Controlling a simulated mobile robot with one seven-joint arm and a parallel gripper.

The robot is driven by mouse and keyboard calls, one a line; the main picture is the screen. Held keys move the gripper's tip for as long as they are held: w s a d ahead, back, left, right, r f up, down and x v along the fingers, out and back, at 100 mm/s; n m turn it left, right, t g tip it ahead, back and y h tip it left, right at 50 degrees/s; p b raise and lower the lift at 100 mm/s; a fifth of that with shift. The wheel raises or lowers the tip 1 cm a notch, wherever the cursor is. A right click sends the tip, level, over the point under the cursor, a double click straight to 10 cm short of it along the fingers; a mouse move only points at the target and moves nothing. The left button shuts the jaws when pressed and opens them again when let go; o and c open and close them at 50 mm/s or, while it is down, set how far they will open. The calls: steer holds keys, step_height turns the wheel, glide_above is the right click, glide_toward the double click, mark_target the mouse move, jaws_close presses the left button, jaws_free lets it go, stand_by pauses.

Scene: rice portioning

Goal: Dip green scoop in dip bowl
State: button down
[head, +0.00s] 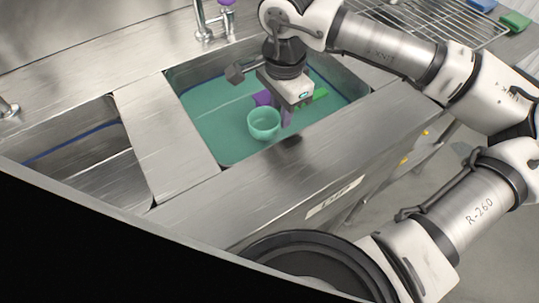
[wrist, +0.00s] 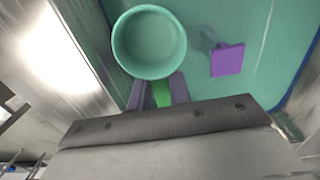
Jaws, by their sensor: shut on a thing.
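The green scoop has a round, pale teal-green cup (head: 263,124) over the right sink basin and a bright green handle (head: 320,94). My gripper (head: 287,118) is shut on the handle. In the wrist view, the handle (wrist: 162,93) is between my two fingertips (wrist: 160,90), and the open cup (wrist: 148,42) is just beyond them, with its mouth facing the camera. The right basin (head: 205,128) has teal-green liquid or a teal-green floor. I cannot tell whether the cup touches it. No separate dip bowl can be made out.
A flat purple piece (head: 262,98) is in the basin beside my gripper, also in the wrist view (wrist: 227,60). A tap (head: 205,25) stands behind the basin. The left basin (head: 80,150) looks empty. A wire rack (head: 450,30) is at the back right.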

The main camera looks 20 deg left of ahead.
steer(key=shift+r+p, duration=2.15)
steer(key=shift+r, duration=2.15)
